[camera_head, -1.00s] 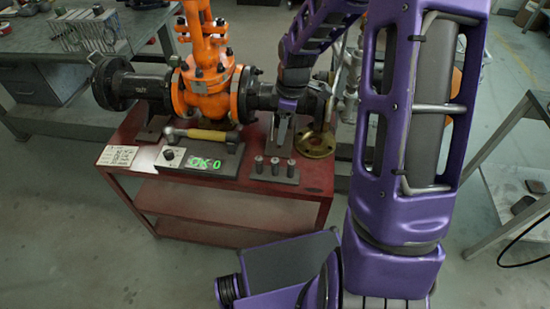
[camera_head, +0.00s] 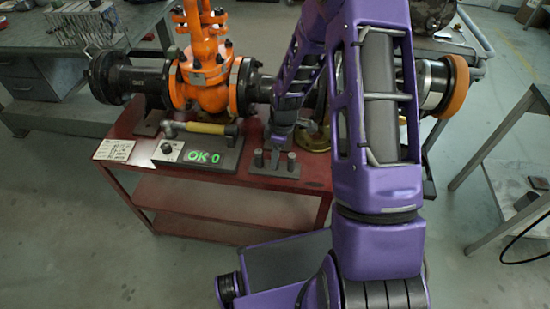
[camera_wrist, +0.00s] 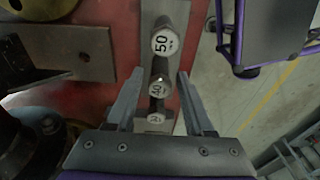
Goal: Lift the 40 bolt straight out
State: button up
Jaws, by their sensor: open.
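The 40 bolt (camera_wrist: 158,87) stands upright in a dark holder block (camera_wrist: 150,15), in the middle of a row. The 50 bolt (camera_wrist: 163,43) stands above it in the wrist view, and a third bolt (camera_wrist: 156,118) below it, its number partly unreadable. My gripper (camera_wrist: 156,80) is open, with one finger on each side of the 40 bolt and a gap visible on both sides. In the head view my gripper (camera_head: 276,155) is over the holder block (camera_head: 275,171) and hides the middle bolt.
The block stands at the front of a red cart (camera_head: 210,220). A display reading OK 0 (camera_head: 205,155) with a yellow-handled tool (camera_head: 205,128) lies left of it. The orange gate valve (camera_head: 202,75) and black pipe stand behind. A brass flange (camera_wrist: 55,8) is near.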

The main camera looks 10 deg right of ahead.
jog(key=shift+f, duration=0.3)
grip_shut()
notch_tip(320, 180, up, 10)
jog(key=shift+r+p, duration=0.1)
jog(key=shift+p, duration=0.65)
notch_tip(320, 180, down, 8)
jog(key=b, duration=0.5)
jog(key=shift+r+p, duration=0.65)
jog(key=shift+r, duration=1.8)
